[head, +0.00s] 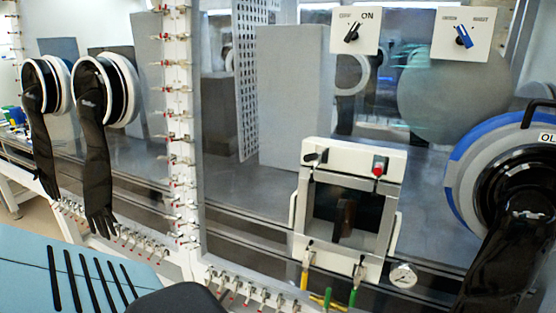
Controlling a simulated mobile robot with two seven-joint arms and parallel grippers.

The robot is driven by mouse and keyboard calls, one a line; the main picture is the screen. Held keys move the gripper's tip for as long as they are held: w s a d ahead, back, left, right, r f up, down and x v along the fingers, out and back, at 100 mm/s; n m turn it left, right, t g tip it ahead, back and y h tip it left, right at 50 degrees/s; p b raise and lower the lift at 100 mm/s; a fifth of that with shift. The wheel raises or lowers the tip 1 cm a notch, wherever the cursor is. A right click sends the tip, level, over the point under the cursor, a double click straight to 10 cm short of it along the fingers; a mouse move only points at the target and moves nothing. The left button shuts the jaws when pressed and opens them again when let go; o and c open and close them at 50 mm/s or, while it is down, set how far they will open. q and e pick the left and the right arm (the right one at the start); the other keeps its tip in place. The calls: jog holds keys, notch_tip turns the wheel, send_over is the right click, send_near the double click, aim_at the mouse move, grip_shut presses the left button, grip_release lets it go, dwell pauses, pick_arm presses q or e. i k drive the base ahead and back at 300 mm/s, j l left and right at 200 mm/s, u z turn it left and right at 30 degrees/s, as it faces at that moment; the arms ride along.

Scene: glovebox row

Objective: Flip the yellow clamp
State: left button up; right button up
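A clamp with a yellow handle (305,281) sits at the lower left corner of the small white-framed hatch (349,208). Its handle appears to point downward. A clamp with a green handle (352,297) hangs near the hatch's lower right corner. Neither of my grippers shows in the head view.
Several small red-tipped clamps line the white post (178,130) and bottom rail. Black gloves (97,180) hang from ports at left. A blue-ringed port (463,165) with a black glove is at right. Two knob panels (355,31) are above. A light-blue slotted surface (25,265) is lower left.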

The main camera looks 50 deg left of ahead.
aim_at(304, 279)
jog(key=k+u, duration=0.1)
jog(key=u, duration=1.15)
